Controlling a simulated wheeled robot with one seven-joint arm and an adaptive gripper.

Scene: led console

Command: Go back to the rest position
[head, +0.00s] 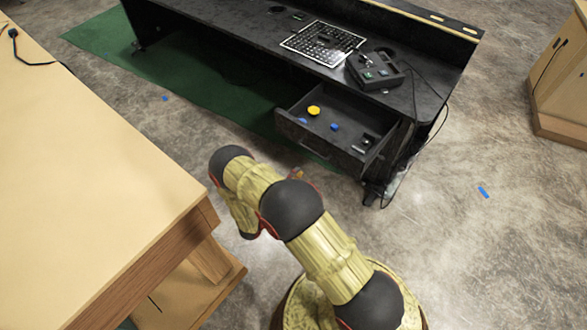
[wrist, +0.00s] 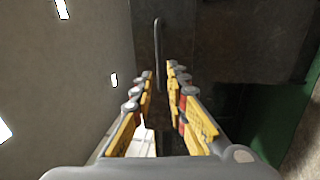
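My arm shows in the head view, folded low in front of the black desk, with its bend at the left. My gripper (wrist: 160,72) is hidden behind the arm links there, apart from perhaps a small orange-brown bit. In the wrist view its two fingers with yellow pads stand apart with a gap between them, and I see nothing clamped there. A thin vertical bar handle (wrist: 158,45) on a dark panel appears beyond the fingertips; I cannot tell whether they touch it. The desk drawer (head: 340,150) is pulled open.
The drawer holds a yellow round piece (head: 314,110) and small blue pieces (head: 335,127). The black desk (head: 262,45) bears a keyboard (head: 323,43) and a control box (head: 375,68) with cables. A wooden table (head: 90,170) stands close at left. Floor at right is mostly clear.

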